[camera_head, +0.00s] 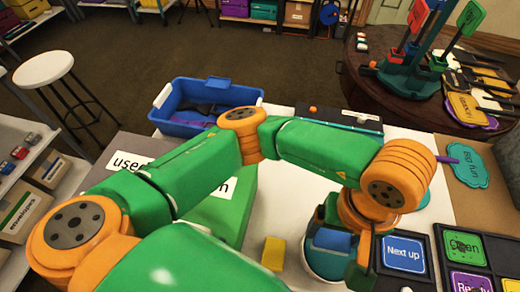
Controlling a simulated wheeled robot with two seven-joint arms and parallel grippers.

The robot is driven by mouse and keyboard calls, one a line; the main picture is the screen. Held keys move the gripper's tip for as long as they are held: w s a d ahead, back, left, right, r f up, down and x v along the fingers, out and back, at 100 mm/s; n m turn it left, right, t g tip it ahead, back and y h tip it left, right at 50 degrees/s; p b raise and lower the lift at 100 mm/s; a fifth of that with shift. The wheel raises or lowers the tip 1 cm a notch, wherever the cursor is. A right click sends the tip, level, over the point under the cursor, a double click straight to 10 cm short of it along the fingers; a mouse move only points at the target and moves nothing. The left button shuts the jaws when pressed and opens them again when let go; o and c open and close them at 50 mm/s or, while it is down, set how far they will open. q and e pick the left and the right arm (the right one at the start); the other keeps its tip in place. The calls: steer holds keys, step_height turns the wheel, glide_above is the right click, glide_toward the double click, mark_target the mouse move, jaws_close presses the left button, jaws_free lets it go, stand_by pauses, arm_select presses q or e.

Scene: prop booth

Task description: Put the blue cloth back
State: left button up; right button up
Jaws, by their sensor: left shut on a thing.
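My left arm reaches across the table from the left, and its wrist bends down at the right. My left gripper (343,246) is mostly hidden under the wrist, so its fingertips are hard to see. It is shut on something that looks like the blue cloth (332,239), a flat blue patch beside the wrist. This patch is at the opening of a round teal container (325,264). I cannot tell whether the cloth touches the container. My right gripper is not in view.
A blue bin (178,127) with dark contents stands at the back left of the white table (290,193). A yellow block (273,253) lies left of the teal container. Sign trays, including "Next up" (403,253), lie at the right. A round table (400,98) with props stands behind.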

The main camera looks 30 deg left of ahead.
arm_select(q)
steer(key=w+a+f+p, duration=0.2)
steer(key=w+a+f, duration=0.2)
steer(key=a, duration=0.2)
glide_above(282, 209)
step_height(282, 209, down, 6)
steer(key=shift+s+r, duration=0.1)
steer(key=shift+r, duration=0.15)
step_height(282, 209, down, 3)
steer(key=shift+r+p, duration=0.1)
steer(key=shift+p, duration=0.25)
steer(key=shift+f, duration=0.4)
steer(key=o, duration=1.2)
steer(key=shift+o, duration=0.2)
steer(key=shift+r, duration=0.4)
step_height(282, 209, up, 12)
steer(key=shift+f+b, duration=0.2)
steer(key=shift+b, duration=0.1)
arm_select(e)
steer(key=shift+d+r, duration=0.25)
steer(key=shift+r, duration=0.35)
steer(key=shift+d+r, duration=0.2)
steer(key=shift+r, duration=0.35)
